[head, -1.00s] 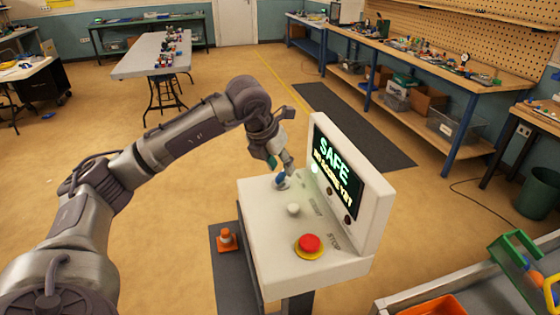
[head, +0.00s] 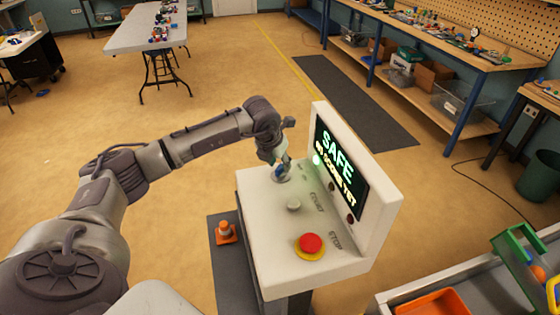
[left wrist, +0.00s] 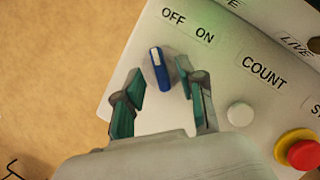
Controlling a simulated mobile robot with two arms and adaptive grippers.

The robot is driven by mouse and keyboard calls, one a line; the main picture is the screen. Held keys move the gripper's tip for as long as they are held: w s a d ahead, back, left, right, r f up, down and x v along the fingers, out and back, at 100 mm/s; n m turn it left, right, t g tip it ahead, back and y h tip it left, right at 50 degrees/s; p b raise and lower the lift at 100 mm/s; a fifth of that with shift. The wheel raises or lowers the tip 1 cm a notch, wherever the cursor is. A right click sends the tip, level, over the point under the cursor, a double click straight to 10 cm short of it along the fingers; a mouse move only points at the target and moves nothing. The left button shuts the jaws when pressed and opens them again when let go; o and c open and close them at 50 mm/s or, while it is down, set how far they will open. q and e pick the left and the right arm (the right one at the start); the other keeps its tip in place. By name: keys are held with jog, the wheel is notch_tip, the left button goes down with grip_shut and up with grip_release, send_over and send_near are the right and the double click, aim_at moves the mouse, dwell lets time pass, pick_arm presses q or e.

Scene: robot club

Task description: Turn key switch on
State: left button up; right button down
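The key switch is a blue knob with a white mark (left wrist: 160,68), on the white sloped console (head: 262,225). In the left wrist view its long side tilts slightly left of upright, with the OFF and ON labels above it to the right. In the head view it shows as a small blue spot (head: 279,171) at the far left of the panel, partly hidden by my gripper. My left gripper (left wrist: 168,84) is open, with one finger on each side of the knob and visible gaps between. It also shows in the head view (head: 277,165). My right gripper is not in view.
A white button (head: 294,205) and a red stop button (head: 310,244) sit nearer on the panel. The upright screen (head: 341,165) reads SAFE, with a green light lit beside it. An orange cone (head: 226,232) stands left of the console.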

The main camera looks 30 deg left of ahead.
pick_arm(q)
jog(key=shift+w+f, duration=0.15)
jog(key=shift+f, duration=0.5)
jog(key=shift+w+f, duration=0.15)
jog(key=shift+c, duration=0.2)
grip_shut()
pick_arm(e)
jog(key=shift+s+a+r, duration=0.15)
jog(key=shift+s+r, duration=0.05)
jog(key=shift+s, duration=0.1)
